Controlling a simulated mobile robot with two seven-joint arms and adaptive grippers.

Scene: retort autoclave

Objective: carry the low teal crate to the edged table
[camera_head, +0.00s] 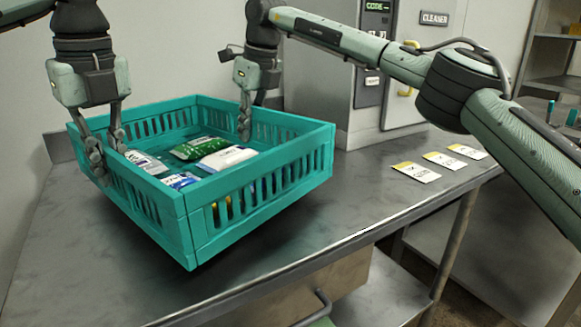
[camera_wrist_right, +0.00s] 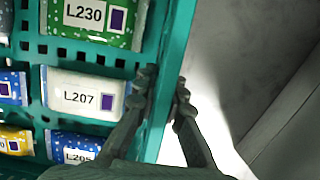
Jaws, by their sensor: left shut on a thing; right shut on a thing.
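The low teal crate (camera_head: 321,162) hangs over a metal table, with a dark shadow beneath its near corner. Several labelled pouches lie in it, among them a green one (camera_head: 193,147) and a white one (camera_head: 228,157). My left gripper (camera_head: 105,155) is shut on the crate's left wall. My right gripper (camera_head: 244,128) is shut on the far wall. In the right wrist view the right fingers (camera_wrist_right: 163,90) straddle the teal rim (camera_wrist_right: 178,35). The crate's underside is hidden. I cannot tell whether this table is the edged one.
A grey machine (camera_head: 400,110) stands behind. A shelf rack (camera_head: 552,50) is at the far right.

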